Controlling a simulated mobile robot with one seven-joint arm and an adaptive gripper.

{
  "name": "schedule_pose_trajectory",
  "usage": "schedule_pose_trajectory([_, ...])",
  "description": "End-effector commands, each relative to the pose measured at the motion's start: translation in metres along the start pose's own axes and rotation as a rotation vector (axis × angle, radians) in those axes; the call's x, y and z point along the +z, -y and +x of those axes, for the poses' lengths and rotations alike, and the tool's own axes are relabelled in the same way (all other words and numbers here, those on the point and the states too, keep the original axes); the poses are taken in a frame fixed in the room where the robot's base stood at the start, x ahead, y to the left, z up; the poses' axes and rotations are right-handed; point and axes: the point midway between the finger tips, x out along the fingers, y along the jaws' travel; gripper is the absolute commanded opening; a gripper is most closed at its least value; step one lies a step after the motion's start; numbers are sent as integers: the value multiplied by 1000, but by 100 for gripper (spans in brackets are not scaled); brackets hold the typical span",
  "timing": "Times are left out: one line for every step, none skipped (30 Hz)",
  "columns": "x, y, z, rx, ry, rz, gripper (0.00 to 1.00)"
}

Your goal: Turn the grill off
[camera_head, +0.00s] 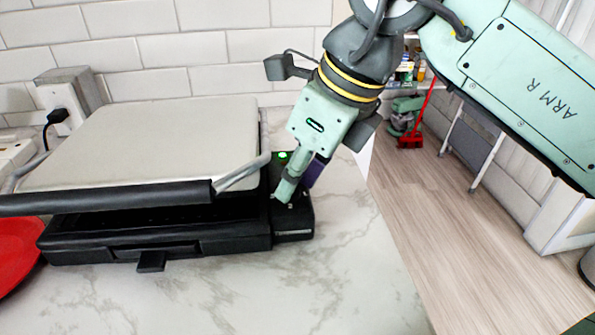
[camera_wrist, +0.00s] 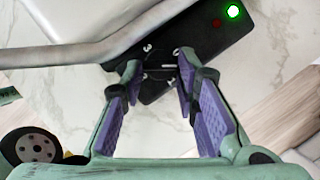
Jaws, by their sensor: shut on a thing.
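The grill (camera_head: 145,145) stands on the marble counter, with a silver lid, a black front handle bar and a black base. Its black control box (camera_head: 293,222) is at its right end and also shows in the wrist view (camera_wrist: 215,40). A green light (camera_head: 282,155) glows on the box; in the wrist view the green light (camera_wrist: 234,11) is lit beside a dull red one (camera_wrist: 217,23). My gripper (camera_head: 287,192) reaches down onto the box. In the wrist view my gripper (camera_wrist: 158,72) has its fingertips closed on a small dark knob (camera_wrist: 159,74), which is mostly hidden.
The lid's metal arm (camera_head: 243,172) runs close to the left of my gripper. A red plate (camera_head: 17,250) lies at the far left. A plug sits in the wall socket (camera_head: 62,103) behind. The counter (camera_head: 350,250) is clear to the right, ending at an edge above the wooden floor.

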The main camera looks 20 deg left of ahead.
Motion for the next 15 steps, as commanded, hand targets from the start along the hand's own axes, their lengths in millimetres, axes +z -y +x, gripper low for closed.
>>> schedule_pose_trajectory([0, 0, 0, 0, 0, -1, 0])
schedule_pose_trajectory([0, 0, 0, 1, 0, -3, 0])
schedule_pose_trajectory([0, 0, 0, 3, 0, -6, 0])
schedule_pose_trajectory([0, 0, 0, 5, 0, -10, 0])
schedule_pose_trajectory([0, 0, 0, 7, 0, -15, 0])
schedule_pose_trajectory([0, 1, 0, 12, 0, -25, 0])
schedule_pose_trajectory([0, 1, 0, 16, 1, -35, 0])
schedule_pose_trajectory([0, 1, 0, 20, 1, -45, 0])
schedule_pose_trajectory([0, 1, 0, 27, 1, -62, 0])
schedule_pose_trajectory([1, 1, 0, 34, 1, -78, 0])
schedule_pose_trajectory([1, 1, 0, 40, 1, -93, 0])
schedule_pose_trajectory([0, 2, -1, 51, 1, -116, 0])
schedule_pose_trajectory([1, 2, -1, 59, 2, -135, 0])
schedule_pose_trajectory([1, 2, -1, 67, 2, -155, 0])
schedule_pose_trajectory([1, 3, -1, 79, 2, -183, 0])
